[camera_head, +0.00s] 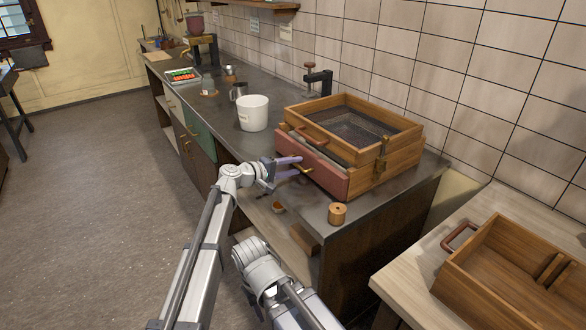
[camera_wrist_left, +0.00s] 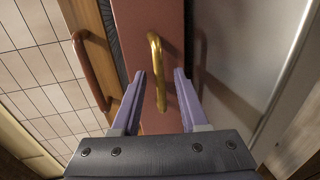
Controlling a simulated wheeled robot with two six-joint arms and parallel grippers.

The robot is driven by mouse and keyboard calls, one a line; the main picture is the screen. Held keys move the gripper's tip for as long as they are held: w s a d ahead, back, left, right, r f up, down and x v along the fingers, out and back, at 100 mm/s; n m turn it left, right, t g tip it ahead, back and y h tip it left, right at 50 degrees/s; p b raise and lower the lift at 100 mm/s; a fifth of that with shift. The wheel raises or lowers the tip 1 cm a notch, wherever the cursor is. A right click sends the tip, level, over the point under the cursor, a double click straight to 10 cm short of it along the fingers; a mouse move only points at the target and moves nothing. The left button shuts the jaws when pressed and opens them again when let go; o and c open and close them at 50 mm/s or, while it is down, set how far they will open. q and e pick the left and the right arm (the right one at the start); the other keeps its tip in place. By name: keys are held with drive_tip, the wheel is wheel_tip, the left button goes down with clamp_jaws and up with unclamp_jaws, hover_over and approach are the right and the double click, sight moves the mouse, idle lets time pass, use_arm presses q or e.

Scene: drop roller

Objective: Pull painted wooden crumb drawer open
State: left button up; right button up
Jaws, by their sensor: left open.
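The painted crumb drawer has a dull red front (camera_head: 318,173) low on a wooden box (camera_head: 400,162) on the dark counter. The red front also shows in the left wrist view (camera_wrist_left: 140,20). A curved brass handle (camera_head: 303,170) is fixed to it. My left gripper (camera_head: 297,166) is open at the drawer front, its purple fingers reaching toward the handle. In the left wrist view the brass handle (camera_wrist_left: 155,60) stands between the two fingertips (camera_wrist_left: 163,76). I cannot tell whether the fingers touch it. My right gripper does not show.
The box's upper tray has a reddish-brown handle (camera_head: 310,137) and a dark mesh. A wooden spool (camera_head: 337,213) stands near the counter's front edge. A white pot (camera_head: 253,113) stands left of the box. A wooden crate (camera_head: 520,270) sits on a pale table at right.

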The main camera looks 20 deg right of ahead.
use_arm(q)
drive_tip(key=shift+c, duration=0.2)
clamp_jaws()
idle(1.1)
